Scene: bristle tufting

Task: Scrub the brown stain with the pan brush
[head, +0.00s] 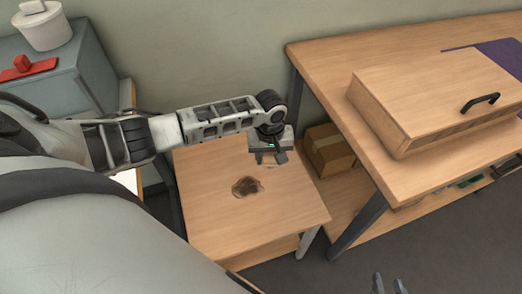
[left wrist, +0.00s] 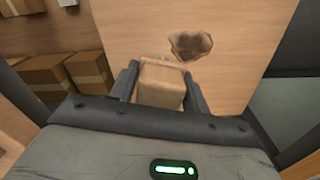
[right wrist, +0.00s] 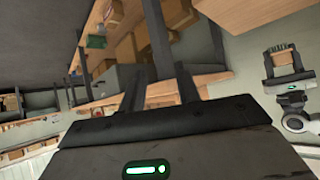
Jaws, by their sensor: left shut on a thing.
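The brown stain (head: 246,186) is an irregular dark patch on the small wooden table (head: 225,222). In the left wrist view the stain (left wrist: 191,46) lies just beyond and right of the jaws. My left gripper (head: 272,157) is at the table's back right, behind and right of the stain. I cannot tell whether the brush touches the table. My right gripper (head: 389,285) is open and empty at the bottom edge, away from the table.
A workbench (head: 330,65) with a wooden case (head: 430,95) stands to the right. A cardboard box (head: 328,150) sits on its lower shelf, close to my left gripper. A grey cabinet (head: 60,75) with a white pot (head: 43,28) stands left. The small table's front is clear.

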